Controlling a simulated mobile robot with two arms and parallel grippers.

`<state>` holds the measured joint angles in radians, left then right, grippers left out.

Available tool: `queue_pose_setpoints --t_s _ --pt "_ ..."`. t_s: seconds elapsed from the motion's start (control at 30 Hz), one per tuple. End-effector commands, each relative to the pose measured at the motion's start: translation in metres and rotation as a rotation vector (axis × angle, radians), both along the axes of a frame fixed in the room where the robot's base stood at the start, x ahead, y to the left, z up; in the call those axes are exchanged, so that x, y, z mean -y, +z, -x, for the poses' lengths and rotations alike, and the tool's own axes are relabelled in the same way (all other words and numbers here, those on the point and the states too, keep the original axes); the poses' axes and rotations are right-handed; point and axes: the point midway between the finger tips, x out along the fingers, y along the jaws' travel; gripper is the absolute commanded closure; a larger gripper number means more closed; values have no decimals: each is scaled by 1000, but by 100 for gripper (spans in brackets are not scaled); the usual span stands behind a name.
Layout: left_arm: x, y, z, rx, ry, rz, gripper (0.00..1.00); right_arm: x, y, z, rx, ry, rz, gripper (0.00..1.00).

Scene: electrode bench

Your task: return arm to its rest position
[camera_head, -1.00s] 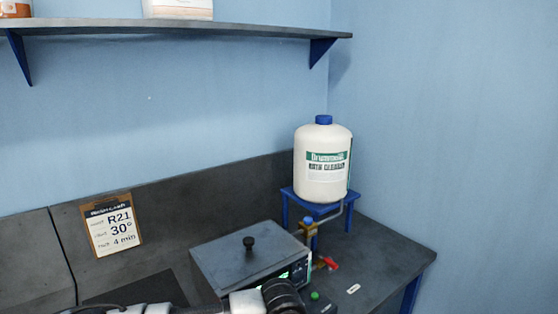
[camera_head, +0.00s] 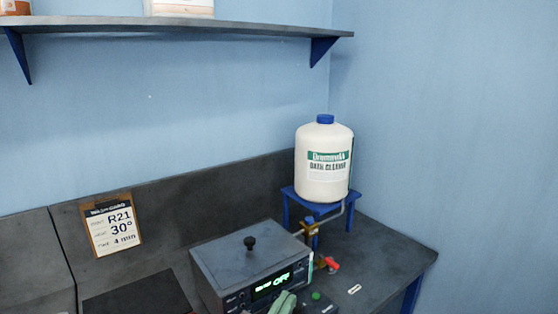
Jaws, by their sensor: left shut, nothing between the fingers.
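Only the grey-green tip of my left gripper (camera_head: 283,303) shows, at the bottom edge of the head view. It is shut and empty, in front of the lower face of the grey lidded bath unit (camera_head: 225,262). The rest of my left arm is below the picture. My right gripper is not in view.
The bath's green display (camera_head: 272,284) reads OFF. A white bottle (camera_head: 323,165) with a blue cap stands on a blue stand (camera_head: 291,194), above a brass valve with a red handle (camera_head: 327,264). A clipboard (camera_head: 112,226) leans at left. A dark panel (camera_head: 135,297) lies left of the bath.

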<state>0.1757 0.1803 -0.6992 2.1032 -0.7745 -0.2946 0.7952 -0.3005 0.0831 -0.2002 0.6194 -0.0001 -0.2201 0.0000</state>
Motion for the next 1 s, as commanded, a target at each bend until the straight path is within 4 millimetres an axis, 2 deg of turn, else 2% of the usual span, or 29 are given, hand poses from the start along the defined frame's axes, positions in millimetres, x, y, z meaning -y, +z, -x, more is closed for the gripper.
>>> queue_pose_setpoints --t_s 0.03,0.1,0.17,0.2,0.33,0.4,0.53,0.8,0.83,1.0 --pt "-31 -25 -4 -143 124 12 100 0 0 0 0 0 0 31" --pt "-71 -62 -3 -339 268 -7 100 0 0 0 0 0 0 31" --pt "-101 -95 7 -510 364 -41 100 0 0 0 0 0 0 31" --pt "-119 -117 17 -623 413 -71 100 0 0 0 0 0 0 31" --pt "-160 -172 61 -934 493 -173 100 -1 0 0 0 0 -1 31" --pt "-174 -191 85 -1063 504 -224 100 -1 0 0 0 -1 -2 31" --pt "-193 -217 127 -1261 494 -309 100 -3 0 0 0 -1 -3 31" --pt "-216 -242 208 -1577 402 -457 100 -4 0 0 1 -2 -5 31" --pt "-217 -245 214 -1604 390 -471 100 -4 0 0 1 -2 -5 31" --pt "-214 -294 198 -1608 390 -473 100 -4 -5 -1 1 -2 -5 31"
